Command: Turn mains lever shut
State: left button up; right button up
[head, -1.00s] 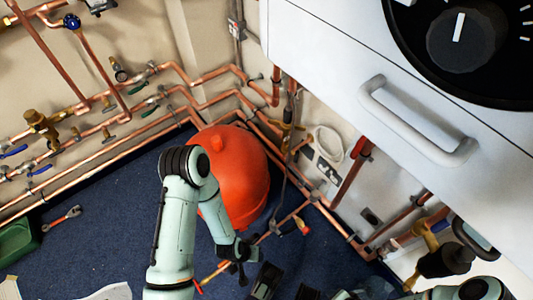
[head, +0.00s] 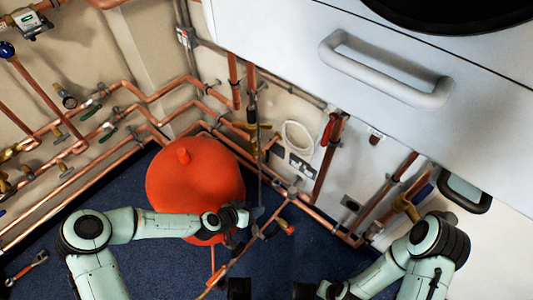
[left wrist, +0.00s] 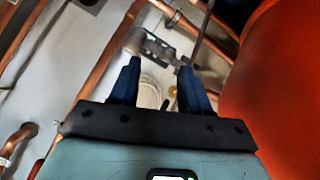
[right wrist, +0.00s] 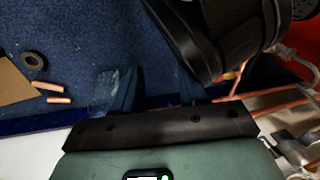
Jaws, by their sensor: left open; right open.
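A small red-tipped fitting (head: 286,227) sits on a copper pipe low at the wall, right of the orange vessel; a red handle (head: 329,127) shows higher on a vertical pipe. I cannot tell which, if either, is the mains lever. My left gripper (head: 252,215) is open and empty in front of the vessel's right side. In the left wrist view its fingers (left wrist: 160,72) point at the wall pipes and hold nothing. My right gripper is open in the right wrist view (right wrist: 158,80), its fingers over the blue carpet; in the head view it is mostly hidden or cut off.
The round orange vessel (head: 195,185) stands on the blue carpet. A white cabinet with a grey handle (head: 385,70) overhangs at upper right. Copper pipes (head: 130,90) run along the wall. A large dark part (right wrist: 205,40) blocks much of the right wrist view.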

aim_at(266, 152)
pick_arm(q)
jog(key=w+a+r+m+t+h+b, duration=0.1)
jog(key=w+a+r+m+t, duration=0.3)
jog(key=w+r, duration=0.65)
jog(key=b+x, duration=0.1)
jog(key=x, duration=0.2)
jog(key=b+x, duration=0.1)
jog(key=x, duration=0.3)
jog(key=d+b+x, duration=0.1)
jog(key=x, duration=0.3)
jog(key=shift+s+d+b, duration=0.1)
jog(key=shift+s+b, duration=0.05)
jog(key=shift+b, duration=0.2)
jog(key=shift+w+d+f+g, duration=0.25)
jog(key=shift+w+d+g, duration=0.1)
jog(key=shift+w, duration=0.15)
pick_arm(e)
jog(key=s+d+f+g, duration=0.1)
jog(key=s+f+g, duration=0.2)
jog(key=s+f, duration=0.3)
jog(key=shift+s+d+f+m, duration=0.25)
jog(key=shift+s+d+m, duration=0.05)
jog(key=shift+s, duration=0.65)
pick_arm(q)
jog(key=shift+c, duration=0.3)
grip_shut()
pick_arm(e)
jog(key=shift+w, duration=0.1)
